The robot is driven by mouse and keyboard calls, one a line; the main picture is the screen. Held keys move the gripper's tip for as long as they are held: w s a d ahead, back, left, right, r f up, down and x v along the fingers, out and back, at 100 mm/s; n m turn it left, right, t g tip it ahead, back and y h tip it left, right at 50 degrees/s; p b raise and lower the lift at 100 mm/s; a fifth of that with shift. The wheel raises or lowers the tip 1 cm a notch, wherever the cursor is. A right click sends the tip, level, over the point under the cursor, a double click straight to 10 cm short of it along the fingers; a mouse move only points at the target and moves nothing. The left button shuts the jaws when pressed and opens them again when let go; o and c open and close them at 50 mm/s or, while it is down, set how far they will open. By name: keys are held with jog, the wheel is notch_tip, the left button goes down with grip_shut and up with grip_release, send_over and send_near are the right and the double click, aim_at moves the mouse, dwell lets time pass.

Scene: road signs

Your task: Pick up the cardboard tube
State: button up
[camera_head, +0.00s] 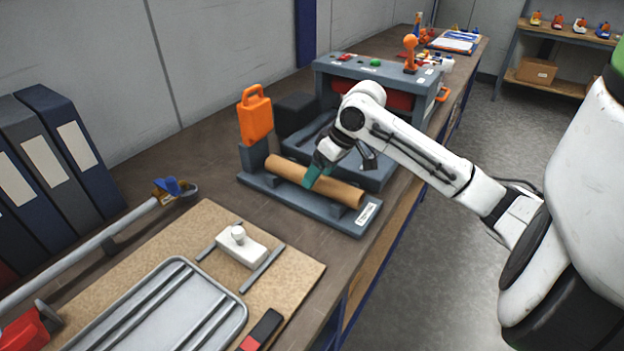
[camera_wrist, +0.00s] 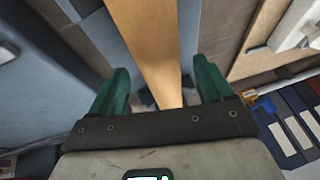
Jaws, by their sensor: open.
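The cardboard tube (camera_head: 341,190) is a plain brown cylinder lying across supports on a grey-blue base (camera_head: 308,208) on the workbench. My gripper (camera_head: 312,174) is at the middle of the tube, its green fingers reaching down to it. In the wrist view the tube (camera_wrist: 149,45) runs between the two green fingers of my gripper (camera_wrist: 162,92), with a gap on both sides. The fingers are open. Whether the fingertips reach below the tube cannot be told.
An orange handled object (camera_head: 255,118) stands at the left end of the base. A grey-blue machine with a red roller (camera_head: 372,97) is behind. A board (camera_head: 211,223) with a white knobbed block (camera_head: 241,248) and a metal tray (camera_head: 160,316) lie in front. Binders (camera_head: 58,150) stand left.

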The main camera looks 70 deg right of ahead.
jog(key=shift+x, duration=0.75)
jog(key=shift+c, duration=0.3)
jog(key=c, duration=1.1)
jog(key=shift+r, duration=0.15)
